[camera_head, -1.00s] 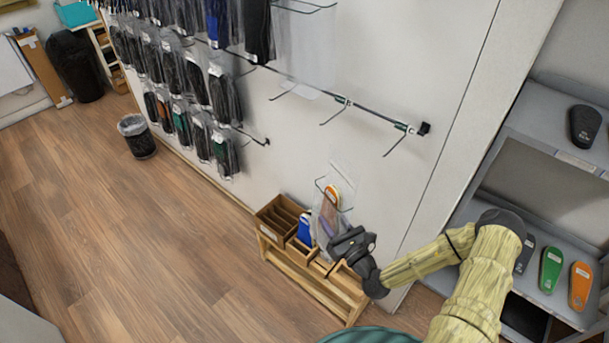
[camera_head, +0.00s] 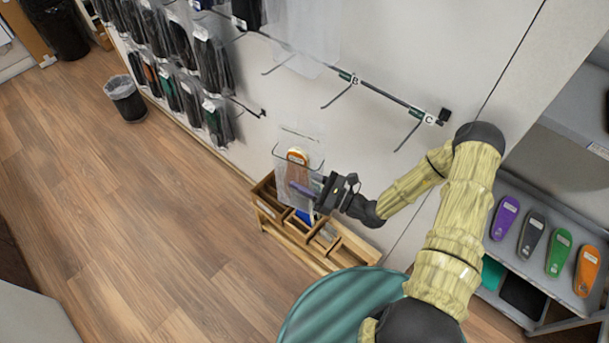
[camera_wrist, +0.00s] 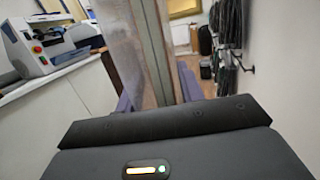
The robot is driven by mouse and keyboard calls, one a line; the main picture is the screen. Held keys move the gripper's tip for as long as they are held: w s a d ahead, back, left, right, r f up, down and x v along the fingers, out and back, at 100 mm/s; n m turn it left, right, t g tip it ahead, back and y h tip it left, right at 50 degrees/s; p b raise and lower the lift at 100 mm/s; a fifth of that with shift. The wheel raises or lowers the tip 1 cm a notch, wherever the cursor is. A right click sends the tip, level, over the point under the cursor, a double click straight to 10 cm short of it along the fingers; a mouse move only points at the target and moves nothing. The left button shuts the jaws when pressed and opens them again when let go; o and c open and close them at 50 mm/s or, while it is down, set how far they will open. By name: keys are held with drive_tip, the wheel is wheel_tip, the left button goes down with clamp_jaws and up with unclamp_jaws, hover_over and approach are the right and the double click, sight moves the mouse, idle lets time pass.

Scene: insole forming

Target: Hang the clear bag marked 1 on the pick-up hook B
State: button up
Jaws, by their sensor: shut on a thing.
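The clear bag (camera_head: 292,171) holds an insole with an orange top end and a pale label. The number on it is too small to read. My gripper (camera_head: 322,192) is shut on the right side of the bag, which hangs upright in front of the wall. A thin dark wire line crosses the bag's upper part. In the wrist view a tall translucent sheet (camera_wrist: 116,42), likely the bag, stands beyond my gripper (camera_wrist: 152,95). Hook B (camera_head: 341,94) is an empty prong on the wall rail, above and to the right of the bag, apart from it.
Hook C (camera_head: 408,134) is empty, right of B. Bagged insoles (camera_head: 190,95) fill the hooks at left. A wooden divided box (camera_head: 262,199) stands below the bag. A shelf (camera_head: 545,262) with coloured insoles is at right.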

drive_tip(key=w+d+f+b, duration=0.1)
drive_tip(key=w+d+b, duration=0.3)
drive_tip(key=w+d, duration=0.2)
drive_tip(key=shift+w+f, duration=0.35)
drive_tip(key=shift+w, duration=0.5)
idle(1.0)
idle(0.6)
drive_tip(key=o, duration=1)
drive_tip(key=shift+d, duration=0.15)
